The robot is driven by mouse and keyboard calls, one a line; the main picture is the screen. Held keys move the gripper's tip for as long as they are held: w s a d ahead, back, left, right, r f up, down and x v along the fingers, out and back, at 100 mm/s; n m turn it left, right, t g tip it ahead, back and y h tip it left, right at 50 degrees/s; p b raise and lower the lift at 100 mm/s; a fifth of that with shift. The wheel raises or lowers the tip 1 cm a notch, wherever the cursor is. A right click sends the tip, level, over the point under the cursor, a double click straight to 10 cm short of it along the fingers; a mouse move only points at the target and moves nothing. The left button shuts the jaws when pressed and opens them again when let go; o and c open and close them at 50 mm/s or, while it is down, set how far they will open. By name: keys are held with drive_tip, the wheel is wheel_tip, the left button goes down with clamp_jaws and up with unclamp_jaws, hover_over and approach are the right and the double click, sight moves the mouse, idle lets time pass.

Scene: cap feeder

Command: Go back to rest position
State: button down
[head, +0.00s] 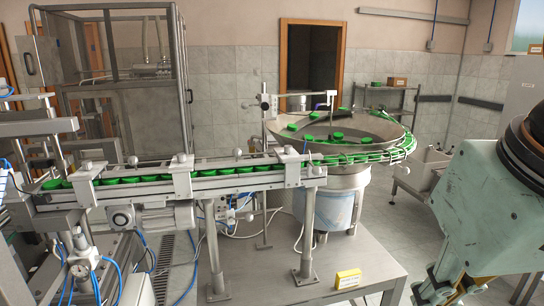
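My arm (490,205) shows at the right edge as large pale green links with a dark ring near the top. A smaller part of it (440,288) shows at the bottom, cut off by the frame edge. No gripper fingers can be made out, so whether the gripper is open or shut, or holds anything, does not show.
A round bowl feeder (370,150) with green caps stands right of centre. A conveyor track (220,178) with a row of green caps runs left from it.

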drive_tip(key=shift+s+d+f+b, duration=0.1)
drive_tip(key=shift+s+f+b, duration=0.05)
drive_tip(key=shift+s+f, duration=0.5)
drive_tip(key=shift+s+d+f+b, duration=0.15)
drive_tip(key=shift+s+f, duration=0.3)
drive_tip(key=shift+s, duration=0.3)
